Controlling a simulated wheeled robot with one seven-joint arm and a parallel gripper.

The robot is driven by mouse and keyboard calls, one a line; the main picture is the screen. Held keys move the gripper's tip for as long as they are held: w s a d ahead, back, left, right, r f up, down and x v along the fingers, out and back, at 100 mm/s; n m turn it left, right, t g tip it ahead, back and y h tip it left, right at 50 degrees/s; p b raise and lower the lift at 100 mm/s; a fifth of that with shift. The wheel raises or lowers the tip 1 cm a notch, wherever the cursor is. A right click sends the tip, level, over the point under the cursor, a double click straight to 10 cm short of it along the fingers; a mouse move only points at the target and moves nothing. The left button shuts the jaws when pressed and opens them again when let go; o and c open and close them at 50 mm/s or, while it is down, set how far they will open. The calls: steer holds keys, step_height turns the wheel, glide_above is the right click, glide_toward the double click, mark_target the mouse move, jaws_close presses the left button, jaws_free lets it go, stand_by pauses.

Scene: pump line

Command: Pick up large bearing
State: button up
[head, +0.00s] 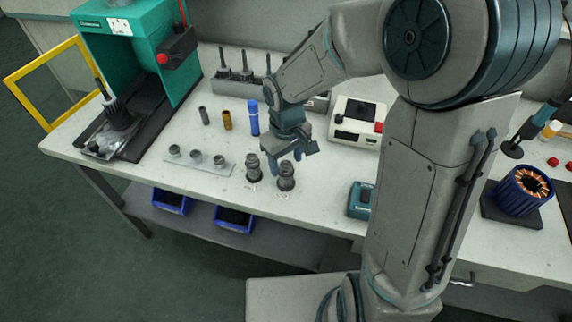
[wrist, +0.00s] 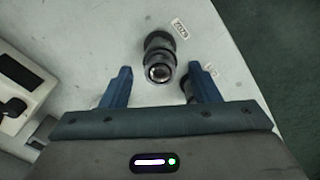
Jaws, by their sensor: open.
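Two dark, stepped, ring-shaped metal parts stand upright near the table's front edge in the head view, a left one (head: 254,168) and a right one (head: 286,178). I cannot tell for sure which is the large bearing. My gripper (head: 288,160) is open and points down, close above the right part. In the wrist view my open gripper (wrist: 162,74) has one dark part (wrist: 159,58) in the gap, just beyond the fingertips. The other dark part (wrist: 187,88) is mostly hidden behind the right finger. The jaws hold nothing.
Small rings sit on a plate (head: 185,163) at left. Grey, brown and blue (head: 253,118) cylinders stand behind. A green press (head: 130,50) is at far left. A white device (head: 357,124) and teal box (head: 360,198) stand to the right. Small white labels (wrist: 180,28) lie beside the parts.

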mark_target(286, 170)
steer(key=c, duration=0.9)
steer(key=shift+o, duration=0.2)
steer(key=shift+r, duration=0.15)
steer(key=shift+r, duration=0.3)
steer(key=r, duration=0.3)
steer(key=shift+s+r, duration=0.35)
steer(key=shift+r, duration=0.05)
steer(key=s+r, duration=0.6)
steer(key=s, duration=0.5)
steer(key=shift+r, duration=0.2)
